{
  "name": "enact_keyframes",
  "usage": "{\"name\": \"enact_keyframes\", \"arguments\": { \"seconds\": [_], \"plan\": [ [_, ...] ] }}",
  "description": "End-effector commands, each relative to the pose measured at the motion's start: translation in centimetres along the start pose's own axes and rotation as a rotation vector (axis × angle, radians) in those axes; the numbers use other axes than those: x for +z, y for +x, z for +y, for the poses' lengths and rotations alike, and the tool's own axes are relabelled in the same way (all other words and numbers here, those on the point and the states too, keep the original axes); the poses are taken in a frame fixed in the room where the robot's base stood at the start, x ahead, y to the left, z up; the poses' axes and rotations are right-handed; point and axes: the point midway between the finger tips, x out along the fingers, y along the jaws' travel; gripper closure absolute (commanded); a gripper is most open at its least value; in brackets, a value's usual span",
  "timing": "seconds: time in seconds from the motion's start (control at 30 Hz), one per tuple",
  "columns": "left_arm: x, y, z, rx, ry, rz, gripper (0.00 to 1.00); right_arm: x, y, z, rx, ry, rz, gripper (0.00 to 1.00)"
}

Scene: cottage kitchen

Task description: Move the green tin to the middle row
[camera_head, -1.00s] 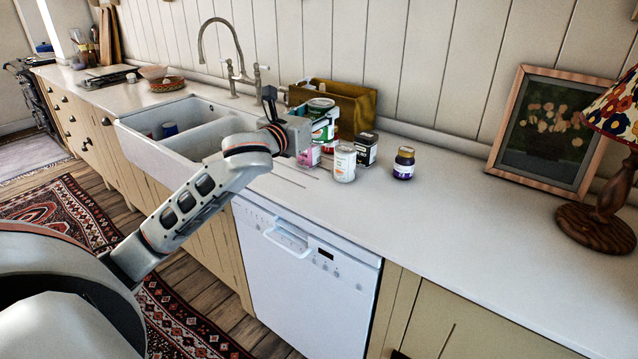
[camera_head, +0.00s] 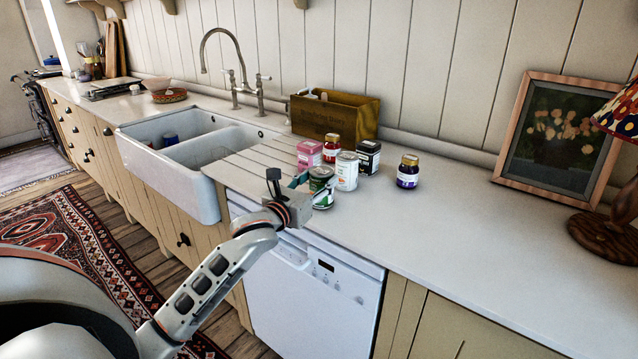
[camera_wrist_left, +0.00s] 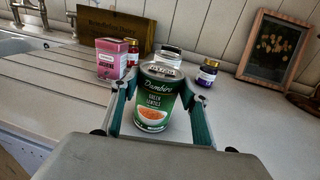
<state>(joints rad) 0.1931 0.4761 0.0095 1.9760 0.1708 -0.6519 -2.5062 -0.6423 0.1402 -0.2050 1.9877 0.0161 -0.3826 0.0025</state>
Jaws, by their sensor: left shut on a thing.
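The green tin (camera_head: 321,184), labelled green lentils, is upright between the teal fingers of my left gripper (camera_head: 314,186), which is shut on it. It is at the front of the group, near the counter's front edge. I cannot tell whether its base touches the counter. The tin (camera_wrist_left: 154,108) fills the middle of the wrist view. A white tin (camera_head: 347,171) stands just behind and right of it. My right gripper is out of view.
A purple jar (camera_head: 408,172) stands to the right, with clear counter (camera_head: 460,225) beyond it. A wooden box (camera_head: 336,115) stands behind the group. The sink (camera_head: 190,175) lies to the left. A picture frame (camera_head: 555,137) and a lamp stand at far right.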

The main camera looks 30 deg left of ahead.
Motion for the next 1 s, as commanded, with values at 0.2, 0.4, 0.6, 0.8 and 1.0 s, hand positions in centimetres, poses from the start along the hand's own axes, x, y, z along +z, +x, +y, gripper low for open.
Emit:
{"name": "enact_keyframes", "arguments": {
  "seconds": [0.2,0.4,0.6,0.8,1.0],
  "plan": [
    [0.11,-0.01,0.03,0.000,0.001,-0.006,0.87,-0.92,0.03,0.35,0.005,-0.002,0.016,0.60],
    [-0.27,-0.01,0.04,0.000,0.002,-0.004,0.87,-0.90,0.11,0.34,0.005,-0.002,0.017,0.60],
    [-0.39,0.00,0.03,0.001,0.001,-0.002,0.39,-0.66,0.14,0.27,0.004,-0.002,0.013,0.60],
    [-0.37,0.00,0.03,0.001,0.001,-0.002,0.39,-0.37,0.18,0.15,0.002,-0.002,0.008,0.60],
    [-0.16,-0.96,0.05,0.000,0.003,0.000,0.39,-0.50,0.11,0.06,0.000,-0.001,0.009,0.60]
  ]
}}
